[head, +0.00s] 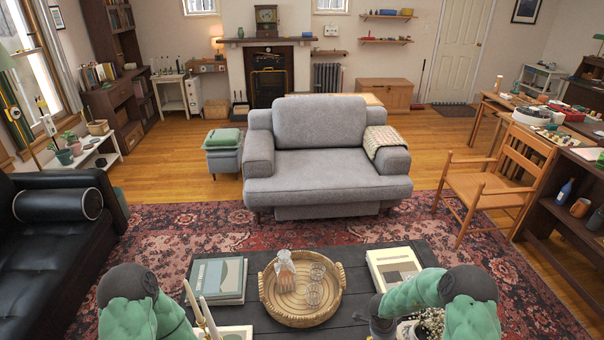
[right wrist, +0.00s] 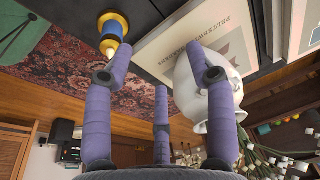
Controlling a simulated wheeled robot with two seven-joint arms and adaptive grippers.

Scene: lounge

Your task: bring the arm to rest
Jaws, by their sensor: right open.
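My right gripper (right wrist: 160,62) shows in the right wrist view with its purple fingers spread apart and nothing between them. A white vase (right wrist: 188,85) is close beside and partly behind its right finger; I cannot tell whether they touch. In the head view my green right arm (head: 425,292) is bent over the near right of the dark coffee table (head: 355,262), and its fingers are not clearly seen. My green left arm (head: 130,305) is at the lower left of the head view, and its gripper is out of view.
A wicker tray (head: 268,308) with a decanter (head: 286,272) and glasses stands mid-table. Books (head: 218,279) and candles (head: 208,318) are left of it; a pale book (head: 394,266) is right. A blue and gold object (right wrist: 115,35) shows near the right gripper. A grey armchair (head: 325,145) stands beyond.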

